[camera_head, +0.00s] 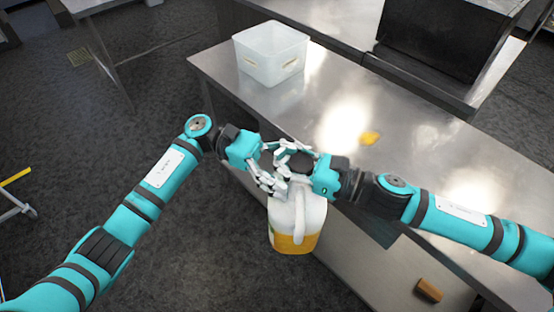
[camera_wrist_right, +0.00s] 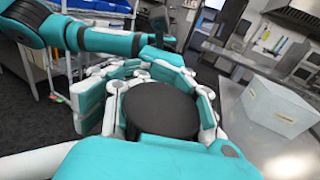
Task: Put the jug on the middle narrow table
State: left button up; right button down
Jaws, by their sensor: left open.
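The jug (camera_head: 313,215) is white with a yellow-orange lower part, a handle and a dark round lid. It is upright in front of the near edge of a steel table (camera_head: 405,135), apparently held in the air. My right gripper (camera_head: 300,163) is closed around its top; the right wrist view shows the fingers wrapped around the dark lid (camera_wrist_right: 162,108). My left gripper (camera_head: 268,172) is open with its fingers beside or touching the jug's upper left side; exact contact is hidden.
A white plastic bin (camera_head: 272,55) stands on the table's far left part. A small yellow item (camera_head: 369,138) lies on the tabletop. Much of the steel top between is bare. A brown block (camera_head: 429,290) is at the lower right. Dark floor is open at left.

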pick_arm(q)
jog(key=shift+s, duration=0.1)
jog(key=shift+d+r, duration=0.1)
jog(key=c, duration=1.5)
jog(key=o, duration=1.5)
